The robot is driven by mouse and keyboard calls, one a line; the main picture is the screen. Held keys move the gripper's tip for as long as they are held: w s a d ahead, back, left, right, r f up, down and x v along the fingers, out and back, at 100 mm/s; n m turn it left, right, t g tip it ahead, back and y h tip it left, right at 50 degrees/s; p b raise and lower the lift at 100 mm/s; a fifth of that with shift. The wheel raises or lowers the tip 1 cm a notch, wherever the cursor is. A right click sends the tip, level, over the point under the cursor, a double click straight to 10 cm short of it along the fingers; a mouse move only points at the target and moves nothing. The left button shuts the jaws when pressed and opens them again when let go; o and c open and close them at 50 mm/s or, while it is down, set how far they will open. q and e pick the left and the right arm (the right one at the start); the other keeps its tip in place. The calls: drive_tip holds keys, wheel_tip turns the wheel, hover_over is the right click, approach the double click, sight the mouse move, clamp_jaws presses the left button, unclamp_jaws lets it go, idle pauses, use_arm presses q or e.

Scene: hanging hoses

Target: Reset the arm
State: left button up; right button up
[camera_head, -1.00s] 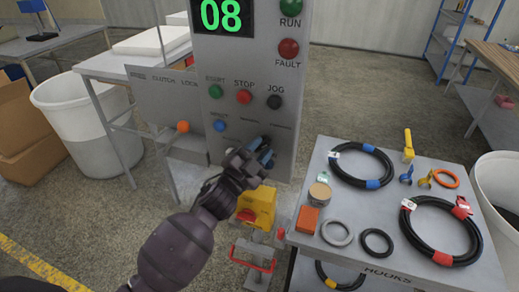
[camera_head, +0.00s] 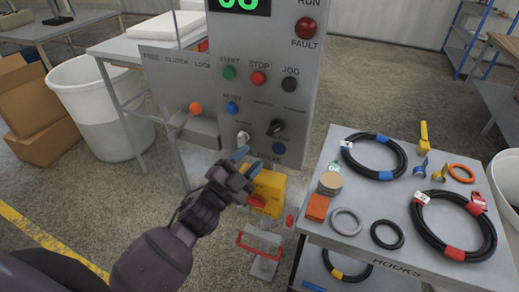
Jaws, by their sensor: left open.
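My left gripper (camera_head: 242,164) is in front of the lower part of the grey control panel (camera_head: 258,100). Its blue-tipped fingers are apart, with nothing seen between them. It is just left of and above the yellow box (camera_head: 268,190), partly covering it. A black selector knob (camera_head: 276,127) and a small light-coloured knob (camera_head: 243,137) sit on the panel just above the fingers. My right gripper is not in view.
A grey table (camera_head: 330,232) at right holds a blue-marked hose coil (camera_head: 374,155), a red-marked hose coil (camera_head: 452,226), rings and small parts. A white bin (camera_head: 105,115) and cardboard boxes (camera_head: 36,110) stand at left. An orange knob (camera_head: 196,108) sticks out left of the panel.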

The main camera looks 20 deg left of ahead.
use_arm(q)
drive_tip(key=shift+v, duration=0.75)
drive_tip(key=s+a+f+n+g+y, duration=0.25)
drive_tip(key=a+f+n+y, duration=0.2)
drive_tip(key=f+n, duration=0.45)
drive_tip(key=s+a+f+n+g+y, duration=0.1)
drive_tip(key=s+f+g, duration=0.1)
drive_tip(key=s+f, duration=0.5)
drive_tip(key=s+a+f+n+g+y+b, duration=0.1)
drive_tip(key=s+f+n+g, duration=0.1)
drive_tip(key=s+f, duration=0.4)
wheel_tip(320, 180, down, 3)
drive_tip(key=shift+s+a+r+n+g, duration=0.1)
drive_tip(key=shift+s+a+n+g, duration=0.25)
drive_tip(key=shift+g, duration=0.5)
drive_tip(key=shift+y, duration=0.25)
